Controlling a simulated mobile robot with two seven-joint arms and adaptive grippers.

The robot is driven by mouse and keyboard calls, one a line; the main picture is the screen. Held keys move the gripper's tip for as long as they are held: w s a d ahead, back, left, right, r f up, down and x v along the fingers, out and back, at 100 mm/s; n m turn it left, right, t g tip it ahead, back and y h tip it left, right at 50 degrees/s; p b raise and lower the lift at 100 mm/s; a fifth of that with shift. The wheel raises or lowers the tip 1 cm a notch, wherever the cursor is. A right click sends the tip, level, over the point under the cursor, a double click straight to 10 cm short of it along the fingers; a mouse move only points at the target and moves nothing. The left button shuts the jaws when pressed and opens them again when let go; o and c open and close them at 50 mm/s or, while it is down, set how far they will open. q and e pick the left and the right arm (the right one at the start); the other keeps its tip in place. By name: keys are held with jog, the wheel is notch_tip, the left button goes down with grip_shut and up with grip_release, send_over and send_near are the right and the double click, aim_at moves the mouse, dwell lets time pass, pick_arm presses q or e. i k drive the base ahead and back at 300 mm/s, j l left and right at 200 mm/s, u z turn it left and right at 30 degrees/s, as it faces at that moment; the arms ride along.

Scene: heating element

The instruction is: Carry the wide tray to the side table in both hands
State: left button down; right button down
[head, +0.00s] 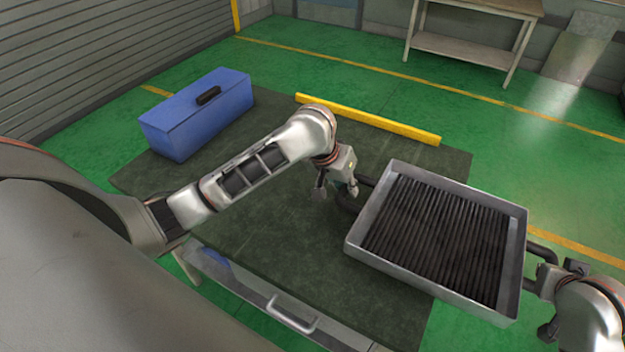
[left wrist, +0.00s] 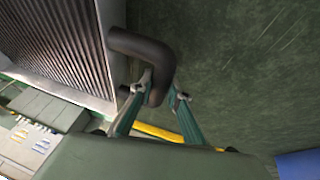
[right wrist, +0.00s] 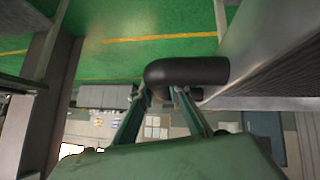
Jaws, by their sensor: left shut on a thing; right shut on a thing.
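The wide tray (head: 428,284) is a shallow metal box with a dark ribbed inside and a dark bar handle at each end. It hangs over the right part of the green-topped table, seemingly raised; its exact height is hard to tell. My left gripper (head: 344,189) is shut on the tray's left handle, which shows in the left wrist view (left wrist: 138,46). My right gripper (head: 545,290) is shut on the right handle, which shows in the right wrist view (right wrist: 190,73). The tray looks roughly level.
A blue toolbox (head: 195,115) stands at the far left of the green table top (head: 270,240). A yellow bar (head: 365,118) lies along its back edge. A pale table (head: 470,48) with a lower shelf stands at the back. Green floor between is clear.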

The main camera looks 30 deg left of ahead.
aim_at(316, 186)
jog(key=i+j, duration=0.1)
jog(key=j, duration=1.65)
jog(key=i+u, duration=0.05)
